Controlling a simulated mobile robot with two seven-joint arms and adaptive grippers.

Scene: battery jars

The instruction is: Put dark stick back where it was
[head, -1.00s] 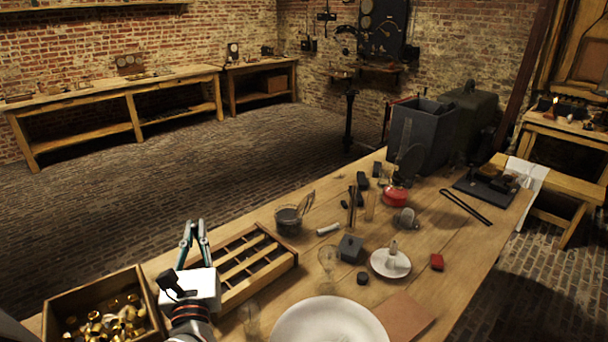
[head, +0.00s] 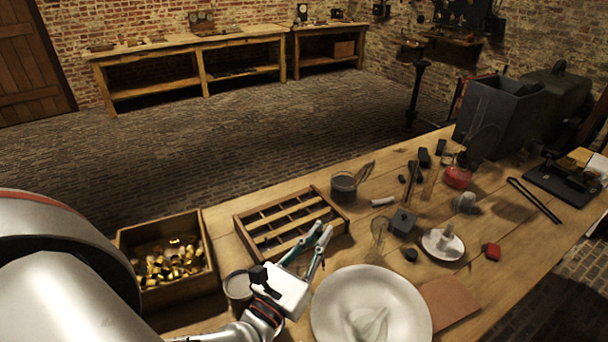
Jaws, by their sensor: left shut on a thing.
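My left gripper (head: 309,250), with its two teal fingers pointing up and away, is over the front right corner of the wooden compartment tray (head: 333,204). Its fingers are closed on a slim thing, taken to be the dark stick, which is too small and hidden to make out. The tray has light wooden slats and dark slots between them. My right gripper is out of view.
A wooden box of brass parts (head: 209,262) stands left of the tray. A large white dish (head: 325,300) lies right of my gripper. A dark lidded jar (head: 343,187), a grey block (head: 403,222) and a small white saucer (head: 432,250) stand beyond.

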